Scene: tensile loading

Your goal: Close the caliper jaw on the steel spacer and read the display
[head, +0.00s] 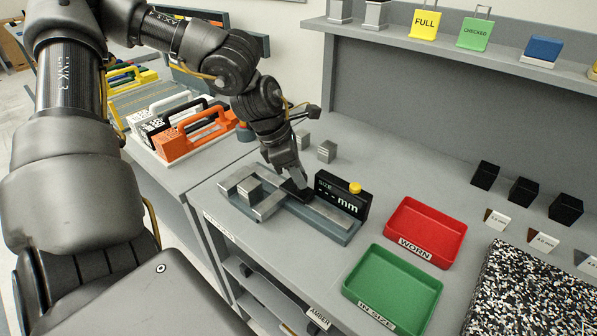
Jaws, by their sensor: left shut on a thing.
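The caliper (325,226) lies on a blue-grey base on the bench, with its steel beam running to the right. The steel spacer (250,187) is a small block between the fixed jaw (237,178) and the sliding jaw (269,206); I cannot tell whether the sliding jaw touches it. My left gripper (297,189) points down over the beam, shut on the dark grip of the sliding jaw, which it mostly hides. The black display (335,199) behind the beam reads "SIZE" and "--- mm", with no number. A yellow button (355,187) sits on top. My right gripper is not in view.
A red tray (459,230) marked WORN and a green tray (434,288) marked IN SIZE stand right of the caliper. Steel blocks (327,151) stand behind it. Black blocks (522,191) and a speckled mat (530,300) are farther right.

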